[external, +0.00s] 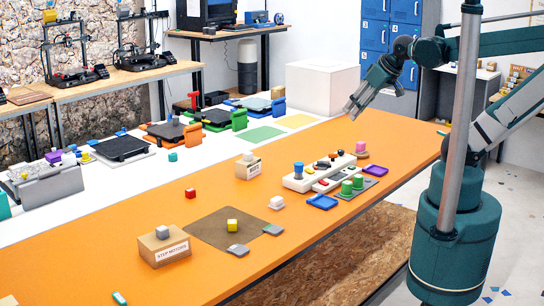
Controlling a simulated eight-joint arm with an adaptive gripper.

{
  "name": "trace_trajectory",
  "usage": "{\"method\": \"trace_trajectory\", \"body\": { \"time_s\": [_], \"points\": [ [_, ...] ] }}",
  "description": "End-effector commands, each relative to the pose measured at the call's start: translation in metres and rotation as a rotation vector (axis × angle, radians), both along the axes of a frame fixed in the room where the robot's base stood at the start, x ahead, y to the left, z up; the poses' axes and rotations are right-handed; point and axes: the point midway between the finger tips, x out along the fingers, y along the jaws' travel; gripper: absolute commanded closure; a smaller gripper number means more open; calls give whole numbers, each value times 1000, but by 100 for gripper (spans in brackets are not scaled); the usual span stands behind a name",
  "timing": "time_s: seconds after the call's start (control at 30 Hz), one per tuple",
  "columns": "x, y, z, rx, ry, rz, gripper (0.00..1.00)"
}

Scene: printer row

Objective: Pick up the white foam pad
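A small white block-like piece (277,203) lies on the orange table, left of the blue tray. It may be the white foam pad, but it is too small for me to be sure. My gripper (351,108) hangs in the air over the far right part of the table, pointing down and left. It is well above and to the right of the white piece. I see nothing held in it, and its fingers are too small to tell open from shut.
A white control panel (318,173) with knobs, a blue tray (322,202) and a purple dish (375,170) stand right of the white piece. A brown mat (205,226) with a yellow cube (232,225) lies left. A cardboard box (163,247) stands near the front. A large white box (322,88) stands behind my gripper.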

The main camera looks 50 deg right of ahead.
Motion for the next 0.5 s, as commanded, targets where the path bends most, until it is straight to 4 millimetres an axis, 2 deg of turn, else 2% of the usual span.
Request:
{"method": "trace_trajectory", "body": {
  "time_s": [0.27,0.5],
  "points": [
    [1,1,0,-4,3,8,65],
    [12,8,-2,-32,28,63,65]
  ]
}}
